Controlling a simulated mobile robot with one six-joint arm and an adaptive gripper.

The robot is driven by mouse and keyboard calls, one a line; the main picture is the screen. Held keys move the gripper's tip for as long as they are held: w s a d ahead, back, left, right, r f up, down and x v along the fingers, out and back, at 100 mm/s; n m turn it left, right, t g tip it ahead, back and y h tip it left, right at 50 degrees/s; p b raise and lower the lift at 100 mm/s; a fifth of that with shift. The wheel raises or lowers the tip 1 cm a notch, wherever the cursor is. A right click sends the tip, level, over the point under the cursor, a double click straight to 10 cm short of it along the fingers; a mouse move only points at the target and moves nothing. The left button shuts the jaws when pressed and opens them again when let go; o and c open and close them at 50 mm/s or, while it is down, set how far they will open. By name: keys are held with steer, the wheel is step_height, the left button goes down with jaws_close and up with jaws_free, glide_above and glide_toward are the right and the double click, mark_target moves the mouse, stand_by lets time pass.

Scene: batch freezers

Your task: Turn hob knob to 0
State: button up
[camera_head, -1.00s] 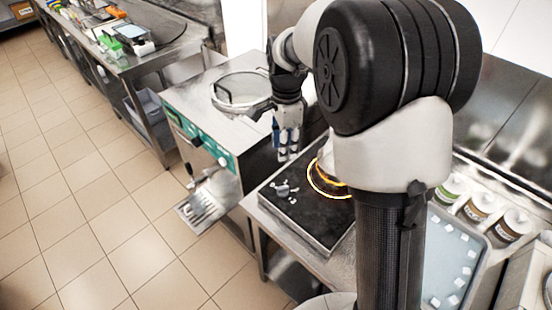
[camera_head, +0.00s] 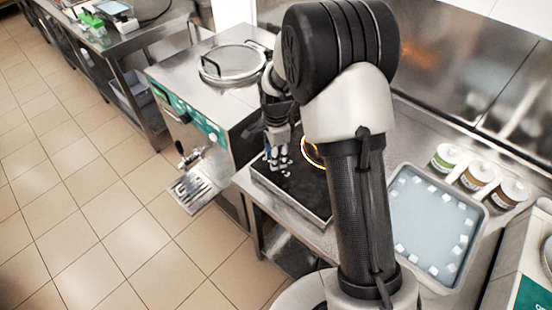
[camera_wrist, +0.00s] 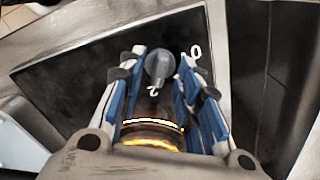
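The hob (camera_head: 312,200) is a black plate in a steel frame, with part of its glowing yellow ring (camera_head: 311,153) showing beside my arm. The ring also shows in the wrist view (camera_wrist: 150,143). In the wrist view a round grey knob (camera_wrist: 160,62) sits between my fingertips. A white 0 (camera_wrist: 195,52) is printed right of it and a 2 (camera_wrist: 152,91) below it. The knob's narrow grip points down, towards the 2. My gripper (camera_head: 277,161) is over the hob's knob corner, fingers apart on either side; I cannot tell whether they touch the knob.
A steel machine with a round clear lid (camera_head: 232,64) stands left of the hob. A tray with white cubes (camera_head: 403,190) and several labelled jars (camera_head: 477,175) are on the counter to the right. The tiled floor (camera_head: 130,215) at front left is clear.

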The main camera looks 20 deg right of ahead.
steer(key=shift+f, duration=0.35)
steer(key=shift+c, duration=0.2)
jaws_close()
